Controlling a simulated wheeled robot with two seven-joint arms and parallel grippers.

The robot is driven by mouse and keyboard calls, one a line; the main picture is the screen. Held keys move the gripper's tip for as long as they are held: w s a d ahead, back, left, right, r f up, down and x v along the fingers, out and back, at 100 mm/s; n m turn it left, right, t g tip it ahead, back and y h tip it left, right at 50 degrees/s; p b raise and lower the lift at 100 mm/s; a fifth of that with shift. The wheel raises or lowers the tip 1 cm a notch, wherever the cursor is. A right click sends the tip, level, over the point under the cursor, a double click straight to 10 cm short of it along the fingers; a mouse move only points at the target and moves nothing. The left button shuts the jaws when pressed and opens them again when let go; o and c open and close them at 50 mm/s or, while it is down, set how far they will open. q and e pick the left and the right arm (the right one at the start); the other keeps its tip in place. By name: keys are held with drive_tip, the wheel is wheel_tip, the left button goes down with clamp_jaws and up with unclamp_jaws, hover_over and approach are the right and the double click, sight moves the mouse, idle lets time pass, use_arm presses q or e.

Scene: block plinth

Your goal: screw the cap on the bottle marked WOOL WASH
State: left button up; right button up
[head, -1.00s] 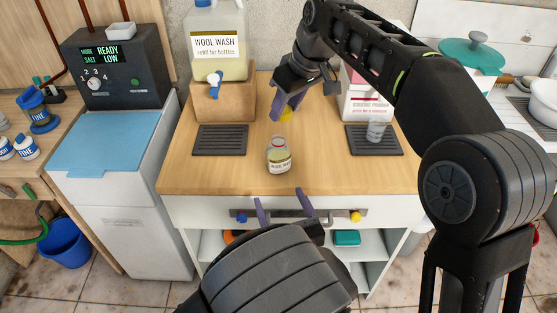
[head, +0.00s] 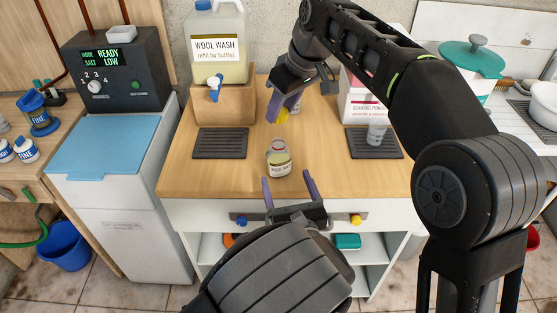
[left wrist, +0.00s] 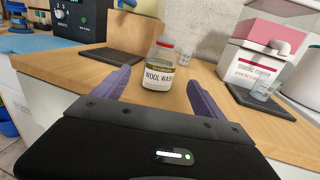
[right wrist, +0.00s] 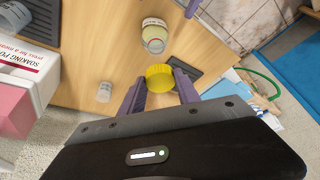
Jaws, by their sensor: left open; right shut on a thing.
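The WOOL WASH bottle (head: 279,160) stands upright and uncapped on the wooden counter. It is small, with a pale label and a red band at its neck, and shows in the left wrist view (left wrist: 158,70) and right wrist view (right wrist: 154,36). My right gripper (head: 281,110) is shut on a yellow cap (right wrist: 160,77) behind and above the bottle, apart from it. My left gripper (head: 287,181) is open at the counter's front edge. Its fingers point at the bottle, which lies between their lines but beyond the tips in the left wrist view.
A large WOOL WASH refill jug (head: 217,50) with a tap stands on a wooden block (head: 222,106) at the back left. Dark grates (head: 220,143) flank the bottle. A glass (head: 377,133) and a pink-and-white box (head: 362,100) stand right. The counter around the bottle is clear.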

sight(281, 165)
use_arm(q)
drive_tip(key=x, duration=0.7)
drive_tip(key=shift+w, duration=0.15)
clamp_jaws()
idle(0.8)
